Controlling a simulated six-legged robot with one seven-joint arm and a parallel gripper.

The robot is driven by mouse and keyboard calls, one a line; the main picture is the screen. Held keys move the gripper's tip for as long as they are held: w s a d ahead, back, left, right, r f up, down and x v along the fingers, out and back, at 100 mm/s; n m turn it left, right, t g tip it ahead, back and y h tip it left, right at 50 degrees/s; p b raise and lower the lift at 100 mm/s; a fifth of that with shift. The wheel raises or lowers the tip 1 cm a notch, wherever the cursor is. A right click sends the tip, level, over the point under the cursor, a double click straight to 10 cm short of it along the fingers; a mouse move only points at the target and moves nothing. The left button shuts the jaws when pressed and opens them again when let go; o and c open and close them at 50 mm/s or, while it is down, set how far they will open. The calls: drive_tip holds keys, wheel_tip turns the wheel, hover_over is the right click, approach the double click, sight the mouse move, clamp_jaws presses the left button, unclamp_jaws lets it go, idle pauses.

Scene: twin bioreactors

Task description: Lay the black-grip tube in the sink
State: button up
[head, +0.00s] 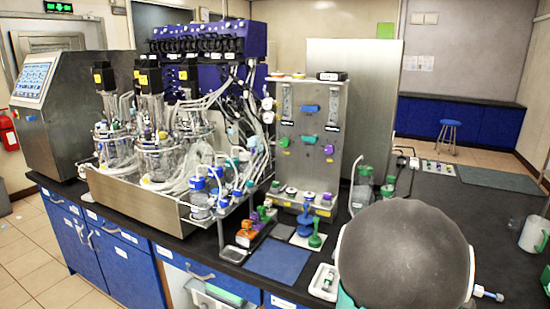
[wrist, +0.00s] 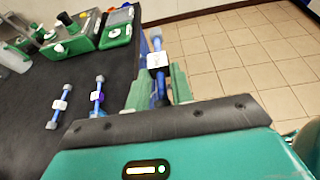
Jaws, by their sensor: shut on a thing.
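My gripper (wrist: 160,88) shows in the wrist view, its green fingers shut on a slim tube (wrist: 157,60). The tube has a grey cap, a white label and a dark blue shaft between the fingers. It points away from me, past the bench edge in the picture, with tiled floor behind it. I see no sink in either view.
Two similar tubes lie on the black bench in the wrist view, one at left (wrist: 60,104) and one (wrist: 97,97) nearer the gripper. A green device (wrist: 118,28) stands behind them. In the head view a white mug (head: 533,235) is at far right. The bioreactors (head: 150,140) fill the left.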

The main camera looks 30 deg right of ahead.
drive_tip(key=shift+s+d+f, duration=0.15)
drive_tip(key=shift+d+f, duration=0.05)
drive_tip(key=shift+d, duration=0.1)
drive_tip(key=w+a+f+n+t+h, duration=0.1)
drive_tip(key=w+a+n+t+h, duration=0.3)
drive_tip(key=w, duration=0.7)
drive_tip(key=w+a+f+n+t, duration=0.15)
drive_tip(key=w+n+t, duration=0.35)
drive_tip(key=w, duration=0.7)
drive_tip(key=w+a+f+n+t+h, duration=0.15)
drive_tip(key=w+a+n+t, duration=0.3)
drive_tip(key=w, duration=0.65)
drive_tip(key=w+a+n+t+y, duration=0.3)
drive_tip(key=w+a+n+t, duration=0.35)
drive_tip(key=w+a, duration=0.55)
drive_tip(key=w+a+n+t+y, duration=0.2)
drive_tip(key=a+n, duration=0.1)
drive_tip(key=a, duration=0.7)
drive_tip(key=w+a+n+t+y, duration=0.2)
drive_tip(key=w+a+n+y, duration=0.1)
drive_tip(key=a, duration=0.8)
drive_tip(key=shift+r+t+y, duration=0.3)
drive_tip(key=shift+r+y, duration=0.05)
drive_tip(key=shift+r, duration=0.05)
drive_tip(key=shift+w+d, duration=0.1)
